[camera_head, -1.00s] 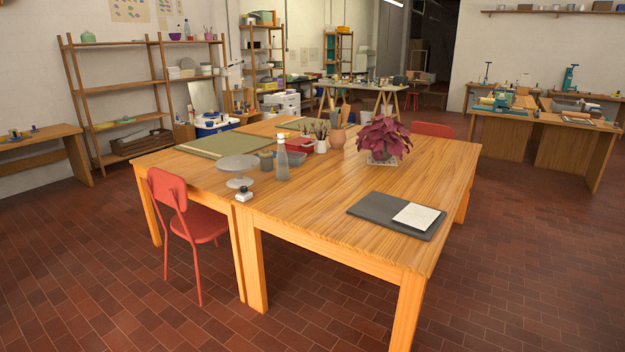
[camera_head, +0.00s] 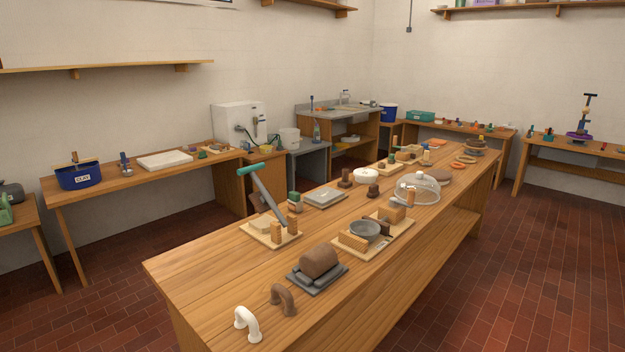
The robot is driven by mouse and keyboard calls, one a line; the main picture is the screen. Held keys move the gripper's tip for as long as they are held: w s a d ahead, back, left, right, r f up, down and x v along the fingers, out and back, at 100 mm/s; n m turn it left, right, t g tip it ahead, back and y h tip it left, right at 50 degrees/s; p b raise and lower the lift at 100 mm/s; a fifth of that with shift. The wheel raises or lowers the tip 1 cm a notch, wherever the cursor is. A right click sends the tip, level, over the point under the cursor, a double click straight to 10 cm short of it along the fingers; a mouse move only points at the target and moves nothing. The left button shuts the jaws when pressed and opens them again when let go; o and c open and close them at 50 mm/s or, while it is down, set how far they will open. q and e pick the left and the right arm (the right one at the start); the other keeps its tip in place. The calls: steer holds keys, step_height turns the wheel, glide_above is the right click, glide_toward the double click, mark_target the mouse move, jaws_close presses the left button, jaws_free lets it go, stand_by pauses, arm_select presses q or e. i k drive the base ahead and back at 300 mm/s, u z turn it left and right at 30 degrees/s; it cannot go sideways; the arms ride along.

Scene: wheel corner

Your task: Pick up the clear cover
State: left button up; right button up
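The clear cover (camera_head: 418,187) is a transparent dome with a knob on top. It stands on the long wooden table (camera_head: 210,268), right of the middle of the head view. Some small brown pieces show beside or through it; I cannot tell which are under it. Neither of my grippers is in view.
Near the cover are a board with a grey bowl (camera_head: 365,229), a white lidded pot (camera_head: 366,174) and a brown clay block (camera_head: 320,260) on a grey slab. Two curved handles (camera_head: 247,323) lie at the near end. Brick floor (camera_head: 500,290) is free to the right.

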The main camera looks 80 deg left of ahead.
mark_target(428, 189)
steer(key=u, duration=0.8)
steer(key=i, duration=1.8)
steer(key=u, duration=0.05)
